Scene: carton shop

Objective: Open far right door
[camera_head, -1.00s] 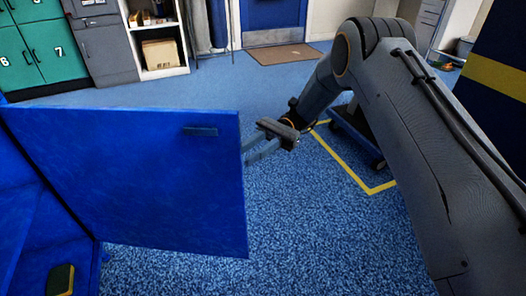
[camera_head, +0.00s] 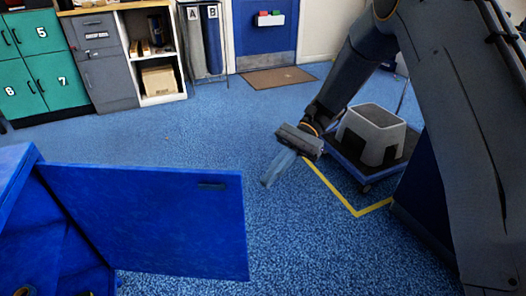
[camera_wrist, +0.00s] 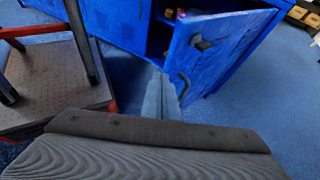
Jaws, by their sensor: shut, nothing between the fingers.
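In the wrist view the shut fingers (camera_wrist: 158,85) point toward blue cabinet fronts.
A trolley (camera_head: 362,172) carrying a grey step stool (camera_head: 372,132) stands at the right, inside yellow floor tape (camera_head: 333,192). Green lockers (camera_head: 38,65) and a shelf unit (camera_head: 150,60) stand at the back. A brown mat (camera_head: 278,79) lies by a blue door. The middle floor is clear.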

